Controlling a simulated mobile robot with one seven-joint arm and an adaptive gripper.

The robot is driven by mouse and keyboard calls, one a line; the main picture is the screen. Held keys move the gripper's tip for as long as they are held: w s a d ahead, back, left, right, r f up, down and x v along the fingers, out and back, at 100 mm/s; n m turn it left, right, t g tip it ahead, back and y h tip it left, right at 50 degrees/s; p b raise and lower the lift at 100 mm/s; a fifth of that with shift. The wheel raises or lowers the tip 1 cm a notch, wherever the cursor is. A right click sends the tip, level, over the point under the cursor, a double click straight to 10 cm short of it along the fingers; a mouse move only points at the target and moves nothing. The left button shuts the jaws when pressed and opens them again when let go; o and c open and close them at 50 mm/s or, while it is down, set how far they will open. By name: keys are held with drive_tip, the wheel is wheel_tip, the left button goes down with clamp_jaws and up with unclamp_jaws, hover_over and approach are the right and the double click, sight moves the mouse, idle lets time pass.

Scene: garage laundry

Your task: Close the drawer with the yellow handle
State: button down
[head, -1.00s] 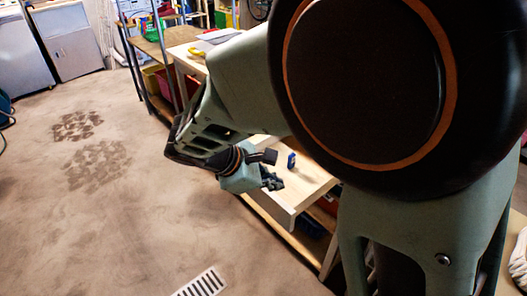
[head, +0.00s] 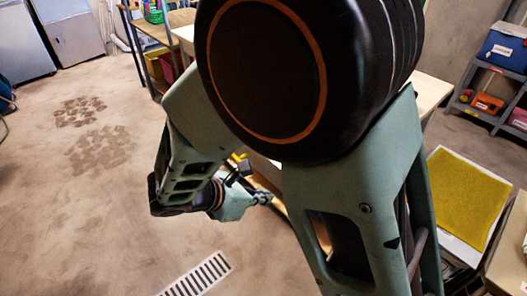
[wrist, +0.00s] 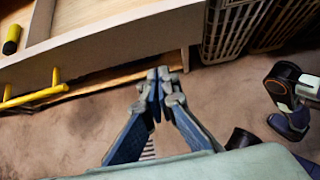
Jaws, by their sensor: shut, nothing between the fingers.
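The drawer (wrist: 110,45) shows in the wrist view as a pale front panel across the upper left. Its wooden inside is visible behind the panel, so it stands open. The yellow bar handle (wrist: 32,92) is on the panel's outer face at the left. My gripper (wrist: 163,75) is shut and empty, beside the right end of the panel and apart from the handle. In the head view, my gripper (head: 262,198) is low beside the bench, and a bit of yellow handle (head: 240,157) shows behind my arm. My arm hides most of the drawer there.
A yellow and black item (wrist: 12,40) lies at the upper left of the wrist view. A yellow-topped board (head: 468,195) and shelving (head: 490,85) are at the right.

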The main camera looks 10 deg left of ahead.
sight(278, 188)
drive_tip(key=w+d, duration=0.3)
drive_tip(key=shift+w+f, duration=0.3)
drive_tip(key=shift+f, duration=0.05)
drive_tip(key=w+d, duration=0.6)
drive_tip(key=w, duration=0.1)
drive_tip(key=w+d, duration=0.6)
drive_tip(key=w, duration=0.1)
drive_tip(key=w+d+p, duration=0.1)
drive_tip(key=w+d, duration=0.5)
drive_tip(key=shift+w, duration=0.4)
drive_tip(key=shift+w+d+r, duration=0.1)
drive_tip(key=shift+w+r, duration=0.05)
drive_tip(key=shift+w, duration=0.05)
drive_tip(key=shift+r, duration=0.1)
